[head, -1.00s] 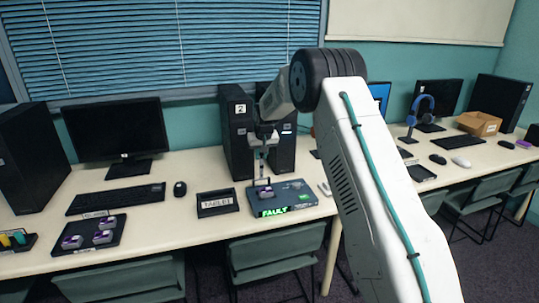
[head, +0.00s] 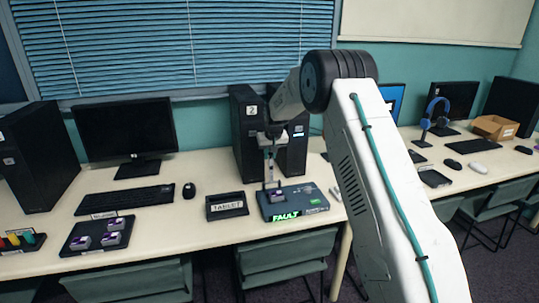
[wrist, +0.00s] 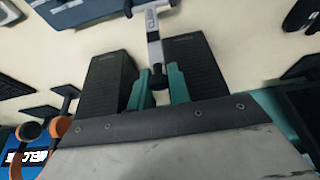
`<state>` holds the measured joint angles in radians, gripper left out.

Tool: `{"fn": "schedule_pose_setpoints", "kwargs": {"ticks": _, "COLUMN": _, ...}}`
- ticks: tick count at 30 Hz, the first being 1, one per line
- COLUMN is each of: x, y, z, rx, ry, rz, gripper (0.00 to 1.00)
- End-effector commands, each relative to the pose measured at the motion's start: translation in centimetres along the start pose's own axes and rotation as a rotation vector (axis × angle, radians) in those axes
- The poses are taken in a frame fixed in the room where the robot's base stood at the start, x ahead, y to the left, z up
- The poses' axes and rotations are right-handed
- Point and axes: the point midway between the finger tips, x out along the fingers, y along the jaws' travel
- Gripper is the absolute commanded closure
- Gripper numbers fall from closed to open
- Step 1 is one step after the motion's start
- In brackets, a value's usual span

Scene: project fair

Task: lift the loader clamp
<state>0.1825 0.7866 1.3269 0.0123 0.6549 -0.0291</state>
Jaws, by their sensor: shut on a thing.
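The loader (head: 304,201) is a flat grey-blue box on the desk with a green lit FAULT sign on its front. The loader clamp is a pale lever (head: 270,171) that stands roughly upright from the left part of the box. In the wrist view the clamp (wrist: 153,28) runs down from a forked bracket to a black knob. My gripper (head: 272,148) is above the box. In the wrist view its teal fingers (wrist: 158,84) are shut on the clamp's black knob end. The clamp's foot is small in the head view, with something purple beside it.
Two black computer towers (head: 246,130) stand close behind my gripper. A TABLET tray (head: 227,212) lies left of the loader. A dark tray with several purple-topped pieces (head: 83,242) is further left. Green chairs (head: 287,257) stand along the front desk edge.

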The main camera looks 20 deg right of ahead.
Motion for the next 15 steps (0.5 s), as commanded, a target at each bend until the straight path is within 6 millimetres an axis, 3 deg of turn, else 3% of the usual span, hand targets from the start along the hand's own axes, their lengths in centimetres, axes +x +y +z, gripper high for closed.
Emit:
{"fn": "schedule_pose_setpoints", "kwargs": {"ticks": 1, "x": -0.08, "y": -0.17, "z": -0.17, "rx": 0.0, "ry": 0.005, "rz": -0.002, "gripper": 1.0}}
{"fn": "schedule_pose_setpoints", "kwargs": {"ticks": 2, "x": -0.08, "y": -0.16, "z": -0.17, "rx": 0.0, "ry": 0.005, "rz": -0.002, "gripper": 0.76}}
{"fn": "schedule_pose_setpoints", "kwargs": {"ticks": 3, "x": -0.08, "y": -0.14, "z": -0.16, "rx": 0.0, "ry": 0.005, "rz": -0.002, "gripper": 0.64}}
{"fn": "schedule_pose_setpoints", "kwargs": {"ticks": 15, "x": -0.96, "y": 0.01, "z": -0.14, "rx": 0.0, "ry": 0.004, "rz": 0.0, "gripper": 0.63}}
